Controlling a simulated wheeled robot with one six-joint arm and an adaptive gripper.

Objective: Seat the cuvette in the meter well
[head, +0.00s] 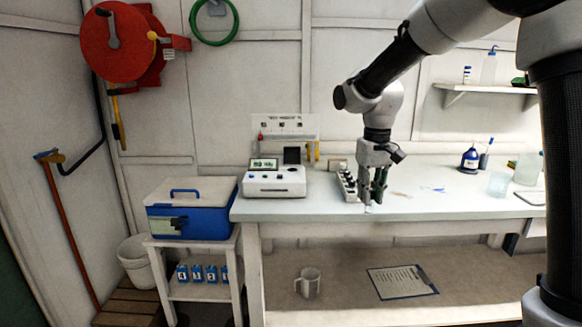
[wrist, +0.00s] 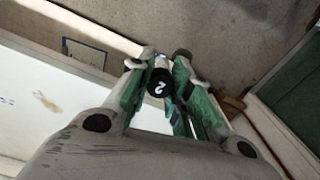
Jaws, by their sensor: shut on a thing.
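My gripper (head: 374,190) points down at the front edge of the bench. In the wrist view my gripper (wrist: 158,66) has its green fingers shut on the cuvette (wrist: 161,82), which shows a black cap marked "2". In the head view the cuvette's pale lower end (head: 368,209) shows just below the fingertips, apart from the meter. The white meter (head: 275,182) stands on the bench to the left of my gripper. It has a lit display and a dark upright panel at its back right. The inside of its well cannot be seen.
A rack of dark-capped vials (head: 347,185) stands between the meter and my gripper. A blue cooler (head: 192,210) sits on a side stand at left. A blue bottle (head: 470,159) and a beaker (head: 498,184) stand at right. The bench (head: 430,203) right of my gripper is mostly clear.

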